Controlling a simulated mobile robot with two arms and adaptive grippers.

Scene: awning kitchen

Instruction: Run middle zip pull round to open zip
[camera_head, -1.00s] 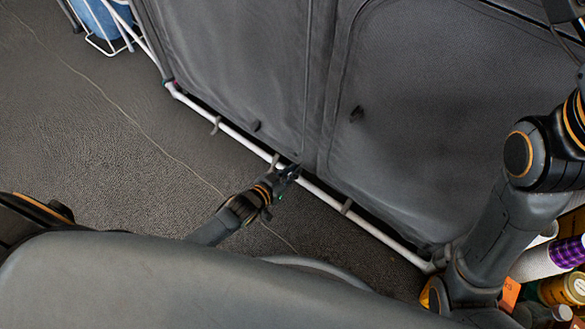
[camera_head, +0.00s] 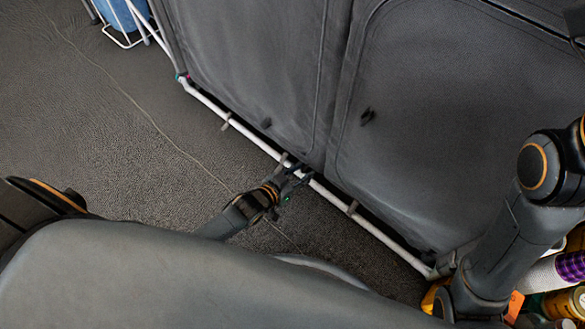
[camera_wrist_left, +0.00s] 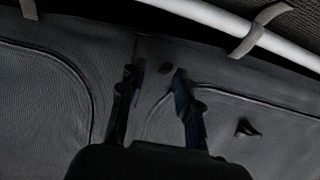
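A grey fabric unit (camera_head: 440,120) with zipped panels fills the upper right of the head view. A dark tab (camera_head: 267,123) hangs on its left panel and another dark tab (camera_head: 367,116) on its right panel. My left gripper (camera_head: 297,172) is by the white bottom rail, near the seam between the panels. In the left wrist view my left gripper (camera_wrist_left: 156,85) has its two fingers apart. A small dark tab (camera_wrist_left: 165,68) shows beyond and between the fingers; I cannot tell contact. Curved zip lines run either side. My right gripper is not in view.
The white rail (camera_head: 235,123) runs along the unit's lower edge, with a strap (camera_wrist_left: 260,30) around it in the wrist view. Open carpet (camera_head: 110,130) lies to the left. A blue container (camera_head: 123,14) in a white frame stands top left; several jars and cans (camera_head: 565,270) crowd lower right.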

